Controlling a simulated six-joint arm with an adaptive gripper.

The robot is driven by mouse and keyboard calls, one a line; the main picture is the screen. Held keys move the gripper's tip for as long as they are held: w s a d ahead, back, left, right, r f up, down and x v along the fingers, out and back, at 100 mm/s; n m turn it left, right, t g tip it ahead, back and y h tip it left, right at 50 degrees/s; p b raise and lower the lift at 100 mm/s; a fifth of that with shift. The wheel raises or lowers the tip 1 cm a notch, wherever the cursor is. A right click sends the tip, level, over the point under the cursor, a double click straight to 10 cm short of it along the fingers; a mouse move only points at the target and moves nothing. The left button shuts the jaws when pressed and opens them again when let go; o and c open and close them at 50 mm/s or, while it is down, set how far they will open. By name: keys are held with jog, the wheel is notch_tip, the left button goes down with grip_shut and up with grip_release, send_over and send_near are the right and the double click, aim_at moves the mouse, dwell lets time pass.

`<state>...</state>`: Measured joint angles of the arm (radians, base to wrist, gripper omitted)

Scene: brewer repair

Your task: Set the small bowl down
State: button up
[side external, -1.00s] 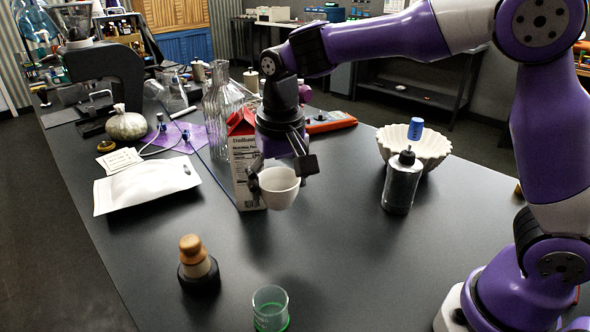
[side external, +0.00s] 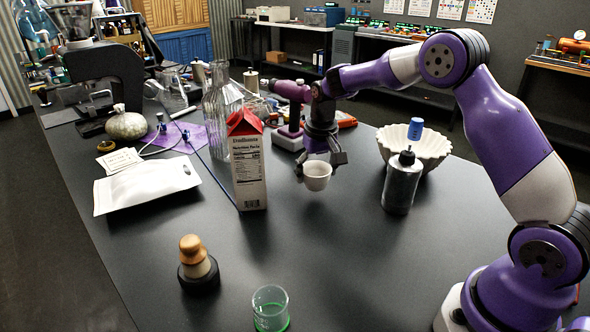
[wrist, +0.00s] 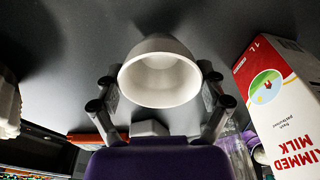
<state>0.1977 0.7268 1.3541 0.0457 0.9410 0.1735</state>
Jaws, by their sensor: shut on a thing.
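The small bowl (side external: 317,177) is white and upright, held between the fingers of my gripper (side external: 320,163). In the side view it hangs above the dark table (side external: 330,270), to the right of the milk carton; its gap to the tabletop is hard to judge. In the wrist view the bowl (wrist: 160,75) shows its open mouth, empty, with a finger of my gripper (wrist: 160,90) on each side.
The red and white milk carton (side external: 249,165) stands left of the bowl. A dark bottle (side external: 402,183) and a white fluted bowl (side external: 430,150) stand to the right. The table between is clear.

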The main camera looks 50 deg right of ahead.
jog(key=shift+f, duration=1.15)
jog(key=shift+f, duration=0.15)
jog(key=o, duration=1)
